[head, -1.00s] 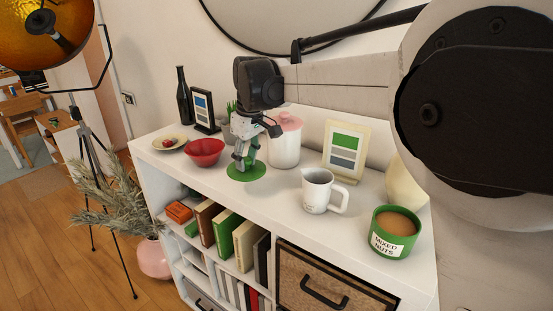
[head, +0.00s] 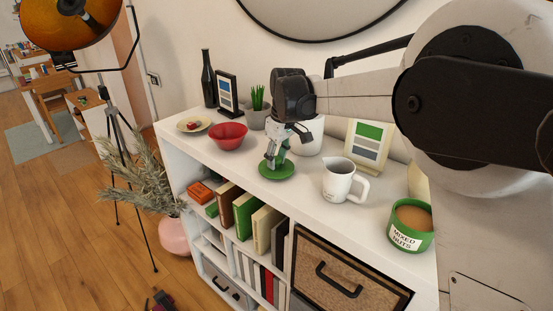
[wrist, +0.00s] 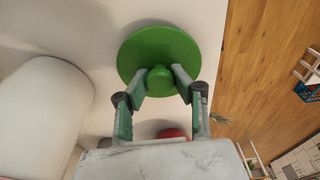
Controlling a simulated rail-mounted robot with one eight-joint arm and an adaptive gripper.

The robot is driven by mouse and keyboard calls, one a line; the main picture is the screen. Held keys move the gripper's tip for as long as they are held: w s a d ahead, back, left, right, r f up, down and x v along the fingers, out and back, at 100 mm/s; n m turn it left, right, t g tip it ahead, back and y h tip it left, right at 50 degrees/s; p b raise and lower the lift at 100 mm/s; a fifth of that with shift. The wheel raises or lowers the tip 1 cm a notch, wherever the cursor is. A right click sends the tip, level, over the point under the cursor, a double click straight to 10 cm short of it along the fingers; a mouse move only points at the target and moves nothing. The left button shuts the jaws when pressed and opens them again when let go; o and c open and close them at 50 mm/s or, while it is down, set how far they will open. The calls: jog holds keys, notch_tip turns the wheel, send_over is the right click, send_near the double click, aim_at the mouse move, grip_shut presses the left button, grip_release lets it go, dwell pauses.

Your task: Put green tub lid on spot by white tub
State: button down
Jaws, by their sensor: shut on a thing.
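The green tub lid (head: 277,171) is a round disc with a knob. My gripper (head: 275,160) is shut on its knob from above. The wrist view shows the green lid (wrist: 160,50) level between my fingertips (wrist: 160,82). The lid is at or just above the shelf top; I cannot tell whether it touches. The white tub (head: 312,138) stands behind my gripper and is partly hidden by it; it also shows in the wrist view (wrist: 40,115), left of the lid and apart from it. The green tub (head: 410,226), labelled "MIXED NUTS", stands open at the right.
A white jug (head: 342,182) stands right of the lid. A red bowl (head: 228,137) and a plate (head: 194,124) are to the left. A plant pot (head: 257,117) and a framed card (head: 368,143) stand behind. The shelf's front edge is close to the lid.

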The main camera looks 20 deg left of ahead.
aim_at(281, 169)
jog(key=shift+f, duration=0.2)
jog(key=c, duration=1.5)
grip_release()
jog(key=shift+o, duration=0.2)
jog(key=shift+r, duration=0.1)
notch_tip(281, 169, up, 12)
jog(key=d+b, duration=0.1)
jog(key=shift+s+d+b, duration=0.3)
jog(key=shift+s+b, duration=0.05)
jog(key=shift+r, duration=0.1)
